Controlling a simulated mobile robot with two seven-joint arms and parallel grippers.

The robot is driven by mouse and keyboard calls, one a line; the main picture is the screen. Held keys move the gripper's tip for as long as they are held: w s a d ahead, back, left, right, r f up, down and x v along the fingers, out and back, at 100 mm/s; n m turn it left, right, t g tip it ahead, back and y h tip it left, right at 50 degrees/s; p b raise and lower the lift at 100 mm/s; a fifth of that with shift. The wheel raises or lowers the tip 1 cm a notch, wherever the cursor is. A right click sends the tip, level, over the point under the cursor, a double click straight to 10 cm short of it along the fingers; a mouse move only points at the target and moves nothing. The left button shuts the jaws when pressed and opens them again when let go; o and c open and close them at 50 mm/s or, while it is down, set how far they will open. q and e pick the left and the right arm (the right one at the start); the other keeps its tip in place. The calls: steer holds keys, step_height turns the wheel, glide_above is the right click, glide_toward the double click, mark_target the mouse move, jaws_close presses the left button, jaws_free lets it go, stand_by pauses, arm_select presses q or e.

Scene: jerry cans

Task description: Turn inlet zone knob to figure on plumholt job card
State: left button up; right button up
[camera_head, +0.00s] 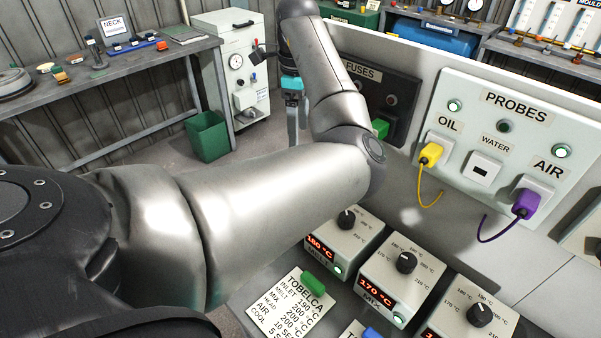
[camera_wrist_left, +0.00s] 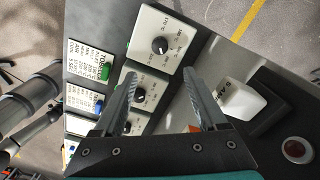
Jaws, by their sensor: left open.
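In the head view my left gripper (camera_head: 292,125) points down beyond my arm, near the fuse panel. In the left wrist view its open, empty fingers (camera_wrist_left: 161,75) lie over the controls, apart from them. A white box with a black knob (camera_wrist_left: 160,45) shows beyond the fingertips; its name is unreadable. The head view shows the melt knob (camera_head: 346,219), the MIX knob (camera_head: 406,262) and another knob (camera_head: 480,313). No inlet label is readable; my arm covers part of that row. The TOBELCA card (camera_head: 280,312) is legible, but I cannot make out a Plumholt card. My right gripper is not in view.
The PROBES panel (camera_head: 502,150) has a yellow plug (camera_head: 430,155) and a purple plug (camera_head: 526,203) with hanging cords. The FUSES panel (camera_head: 398,103) is partly behind my arm. A green bin (camera_head: 207,137) stands on the floor.

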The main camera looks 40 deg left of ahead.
arm_select(q)
step_height(320, 180, down, 14)
steer(key=shift+f+b, duration=0.1)
steer(key=shift+b, duration=1.05)
steer(key=shift+c, duration=0.3)
jaws_close()
